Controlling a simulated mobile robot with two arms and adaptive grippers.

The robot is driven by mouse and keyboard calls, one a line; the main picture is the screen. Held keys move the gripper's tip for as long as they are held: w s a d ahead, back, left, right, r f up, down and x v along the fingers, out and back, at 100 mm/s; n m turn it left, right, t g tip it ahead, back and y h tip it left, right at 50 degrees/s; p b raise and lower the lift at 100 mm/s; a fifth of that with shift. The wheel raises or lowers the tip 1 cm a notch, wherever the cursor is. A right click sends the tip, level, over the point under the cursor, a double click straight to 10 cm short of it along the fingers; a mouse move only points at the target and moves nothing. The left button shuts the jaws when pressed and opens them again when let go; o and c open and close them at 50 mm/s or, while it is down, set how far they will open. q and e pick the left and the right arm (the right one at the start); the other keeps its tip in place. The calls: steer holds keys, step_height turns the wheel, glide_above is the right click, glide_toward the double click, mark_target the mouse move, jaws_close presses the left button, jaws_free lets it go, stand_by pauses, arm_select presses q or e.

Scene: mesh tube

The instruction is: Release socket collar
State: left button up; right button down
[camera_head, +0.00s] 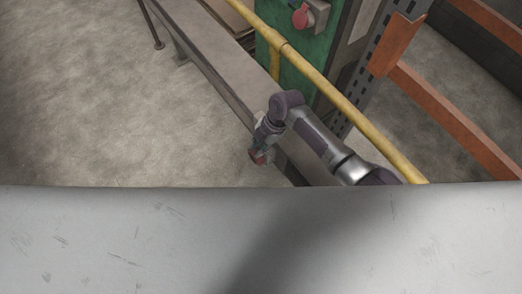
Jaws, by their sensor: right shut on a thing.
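My right gripper (260,148) hangs at the end of my right arm, which comes in from the right past the bench edge. It points downward and is shut on a small red thing (257,157). The red thing is mostly covered by the gripper, and I cannot tell whether it is the socket collar. No other socket or collar can be made out. My left gripper is not in view.
A long grey bench (205,50) runs diagonally behind the gripper. A yellow rail (330,90) passes behind my right arm. A green cabinet (285,60) carries a red knob (300,18). An orange rack beam (440,105) stands right. Concrete floor (90,100) is open at left.

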steer(key=shift+w+a+f+h, duration=0.1)
steer(key=shift+w+a+h, duration=0.1)
steer(key=shift+w+h, duration=0.1)
steer(key=shift+g, duration=0.4)
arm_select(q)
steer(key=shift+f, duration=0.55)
arm_select(e)
steer(key=c, duration=1.1)
jaws_free()
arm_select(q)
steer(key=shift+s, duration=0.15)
arm_select(e)
steer(key=v, duration=1.2)
steer(key=shift+a, duration=0.1)
